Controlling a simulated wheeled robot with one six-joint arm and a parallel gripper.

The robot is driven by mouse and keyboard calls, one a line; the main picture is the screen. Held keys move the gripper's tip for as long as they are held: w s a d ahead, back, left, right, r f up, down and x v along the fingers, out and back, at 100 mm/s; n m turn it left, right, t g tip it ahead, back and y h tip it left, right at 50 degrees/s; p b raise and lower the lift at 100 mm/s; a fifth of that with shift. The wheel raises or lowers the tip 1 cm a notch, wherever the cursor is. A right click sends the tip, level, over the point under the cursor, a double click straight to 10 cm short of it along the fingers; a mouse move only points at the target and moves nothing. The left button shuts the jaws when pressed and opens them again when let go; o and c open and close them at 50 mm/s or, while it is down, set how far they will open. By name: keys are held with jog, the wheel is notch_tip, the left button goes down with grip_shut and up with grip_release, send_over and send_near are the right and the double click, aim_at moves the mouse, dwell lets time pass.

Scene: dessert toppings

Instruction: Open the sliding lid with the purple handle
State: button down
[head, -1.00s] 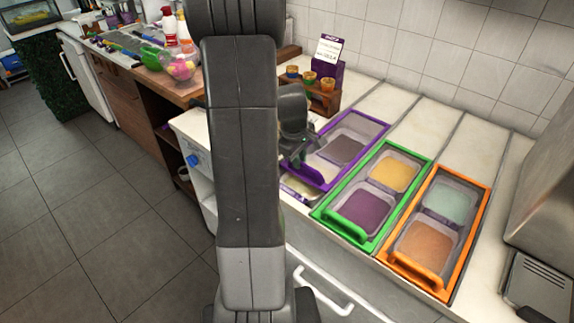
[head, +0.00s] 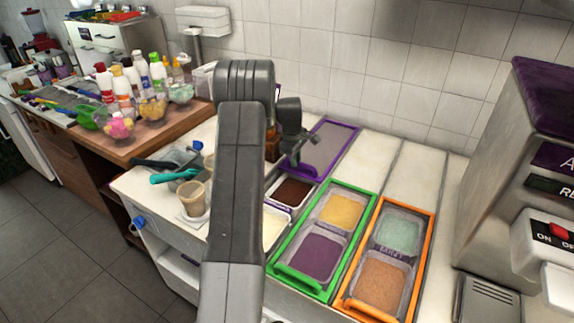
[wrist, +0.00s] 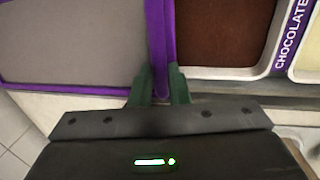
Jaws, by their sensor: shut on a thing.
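The purple-framed sliding lid (head: 342,152) lies far back on the counter track, near the tiled wall. The dark chocolate container (head: 292,192) and a pale container (head: 272,230) in front of it are uncovered. My gripper (head: 299,163) is at the near end of the lid. In the wrist view its green fingertips (wrist: 160,86) are shut on the purple handle (wrist: 161,45). The wrist view also shows the lid's grey panel (wrist: 75,42) on the left and the chocolate container (wrist: 222,35) on the right. My arm hides part of the pale container.
A green-framed lid (head: 363,215) and an orange-framed lid (head: 424,245) are closed to the right. A cup (head: 194,197) stands left of my arm. Bottles and bowls crowd the wooden counter (head: 140,145). A machine (head: 530,180) stands at the right.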

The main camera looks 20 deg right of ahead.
jog(key=shift+w+d, duration=0.75)
jog(key=shift+d, duration=0.2)
jog(key=c, duration=1.4)
grip_release()
jog(key=r, duration=0.4)
jog(key=s+a+r+b, duration=0.1)
jog(key=r, duration=0.4)
jog(key=a+r, duration=0.1)
jog(key=r, duration=0.3)
jog(key=shift+s+a+r+b, duration=0.1)
jog(key=shift+s+r+b, duration=0.2)
jog(key=shift+s+b, duration=0.05)
